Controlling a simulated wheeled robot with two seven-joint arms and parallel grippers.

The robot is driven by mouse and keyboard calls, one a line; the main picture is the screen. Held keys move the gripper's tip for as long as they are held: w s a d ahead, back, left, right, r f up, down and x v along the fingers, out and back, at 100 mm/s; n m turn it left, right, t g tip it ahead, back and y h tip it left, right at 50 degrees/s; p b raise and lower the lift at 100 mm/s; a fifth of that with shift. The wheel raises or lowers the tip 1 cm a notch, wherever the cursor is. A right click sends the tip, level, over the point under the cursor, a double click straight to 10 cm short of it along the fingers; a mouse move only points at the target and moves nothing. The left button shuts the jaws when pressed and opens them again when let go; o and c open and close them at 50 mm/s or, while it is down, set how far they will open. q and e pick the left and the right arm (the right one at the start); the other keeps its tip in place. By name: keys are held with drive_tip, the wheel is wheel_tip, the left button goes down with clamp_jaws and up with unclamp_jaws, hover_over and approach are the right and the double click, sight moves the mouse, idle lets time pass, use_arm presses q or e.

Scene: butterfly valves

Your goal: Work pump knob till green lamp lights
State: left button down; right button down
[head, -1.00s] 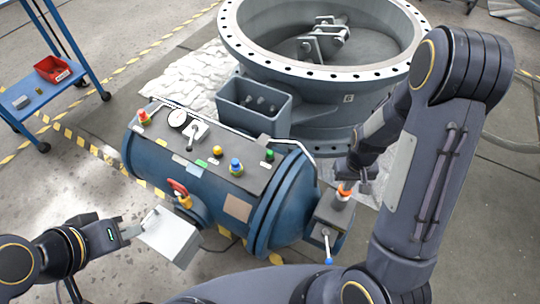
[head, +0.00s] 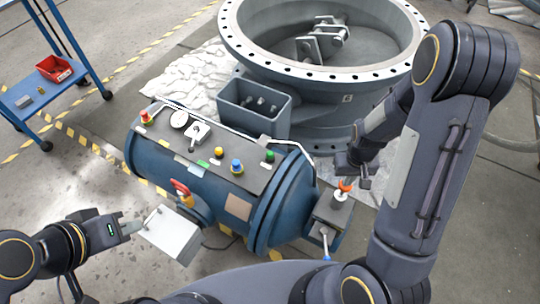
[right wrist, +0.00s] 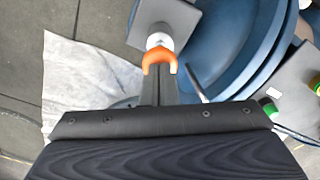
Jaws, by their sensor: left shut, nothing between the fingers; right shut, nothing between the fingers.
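The orange pump knob (head: 345,186) stands on a grey block (head: 330,212) at the right end of the blue tank (head: 215,190). In the right wrist view the knob (right wrist: 158,57) shows as an orange arc, its middle hidden by the fingers. My right gripper (head: 358,178) is shut and empty, just above and beside the knob; contact cannot be told. The green lamp (head: 268,155) is on the tank's top panel; whether it is lit is unclear. My left gripper (head: 134,228) is shut and empty at the left, beside a white box (head: 172,235).
The panel also carries a blue button (head: 236,166), a yellow button (head: 218,152) and a gauge (head: 180,119). A red valve handle (head: 181,188) is on the tank's front. A blue-tipped lever (head: 325,245) sticks out below the block. A large flanged valve (head: 345,75) stands behind.

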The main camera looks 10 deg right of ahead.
drive_tip(key=shift+f, duration=0.1)
drive_tip(key=shift+f+b, duration=1.45)
drive_tip(key=shift+f, duration=0.15)
drive_tip(key=shift+r, duration=0.15)
drive_tip(key=shift+r+p, duration=1.5)
wheel_tip(320, 180, up, 8)
drive_tip(key=p, duration=0.7)
